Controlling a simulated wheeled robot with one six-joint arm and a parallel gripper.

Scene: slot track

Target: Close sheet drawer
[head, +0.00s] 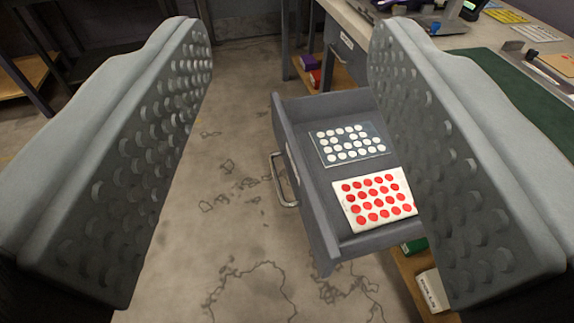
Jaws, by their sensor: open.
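The sheet drawer (322,205) is a grey drawer standing pulled out from under the workbench, right of the picture's middle. It holds a sheet of white dots (349,143) and a sheet of red dots (376,199). A metal handle (281,180) sits on its front, which faces left. My gripper (290,150) is open and empty, with its two wide studded fingers at the left and right of the view. The right finger hides the drawer's right part. The handle shows between the fingers, and I cannot tell how far off it is.
The workbench with a green mat (508,88) and small items runs along the right. Another closed drawer (346,50) is farther back. A lower shelf holds a purple box and a red box (316,78). Bare cracked floor (225,200) lies left of the drawer.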

